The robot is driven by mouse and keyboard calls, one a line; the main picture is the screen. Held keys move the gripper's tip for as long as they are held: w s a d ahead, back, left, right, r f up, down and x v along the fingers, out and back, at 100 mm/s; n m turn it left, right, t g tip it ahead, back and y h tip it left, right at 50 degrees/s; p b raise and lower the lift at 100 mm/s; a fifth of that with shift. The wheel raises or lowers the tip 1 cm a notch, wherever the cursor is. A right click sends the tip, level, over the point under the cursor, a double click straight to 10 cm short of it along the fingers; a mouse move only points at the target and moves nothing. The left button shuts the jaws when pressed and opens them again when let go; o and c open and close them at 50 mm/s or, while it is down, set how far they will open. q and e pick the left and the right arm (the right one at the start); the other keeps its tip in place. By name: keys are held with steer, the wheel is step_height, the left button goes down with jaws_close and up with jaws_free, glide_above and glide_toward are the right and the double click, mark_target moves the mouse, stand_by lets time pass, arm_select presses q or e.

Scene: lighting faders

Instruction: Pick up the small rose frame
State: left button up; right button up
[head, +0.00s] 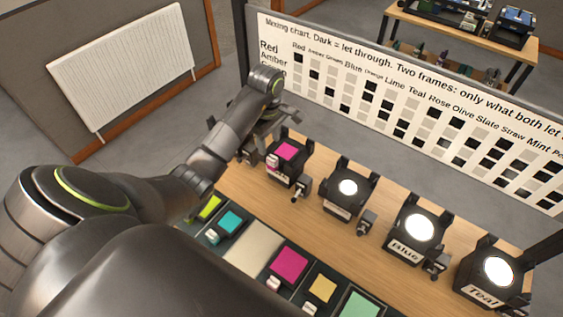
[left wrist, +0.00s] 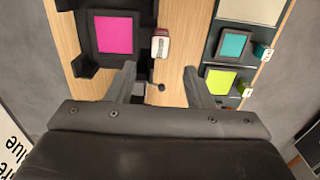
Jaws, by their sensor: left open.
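A magenta-pink frame (head: 286,151) sits on top of a black lamp, with a small light handle at its side. In the left wrist view the pink frame (left wrist: 114,35) is at the upper left and its white-and-red handle (left wrist: 160,43) lies ahead, between the finger lines. A second magenta frame (head: 290,263), looking larger, lies in the tray; I cannot tell by label which is the small rose one. My left gripper (head: 260,132) is open and empty, above the table beside the pink-topped lamp; its fingers (left wrist: 160,85) are apart from the handle. My right gripper is out of view.
The dark tray (head: 262,283) at the front also holds lime (head: 209,207), teal (head: 230,222), amber (head: 322,288) and green (head: 362,305) frames. Lit lamps (head: 419,228) stand along the table's right part. A chart board (head: 400,105) rises behind. Bare wood (head: 300,220) lies between lamps and tray.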

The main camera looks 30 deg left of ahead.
mark_target(270, 156)
arm_select(q)
step_height(270, 156, down, 3)
steer(key=shift+r+b, duration=0.1)
steer(key=shift+b, duration=0.8)
steer(key=shift+f+b, duration=0.4)
steer(key=shift+b, duration=0.05)
steer(key=shift+d+f+b, duration=0.1)
steer(key=shift+f+b, duration=0.4)
steer(key=shift+f+p, duration=0.6)
steer(key=shift+f, duration=1)
jaws_close()
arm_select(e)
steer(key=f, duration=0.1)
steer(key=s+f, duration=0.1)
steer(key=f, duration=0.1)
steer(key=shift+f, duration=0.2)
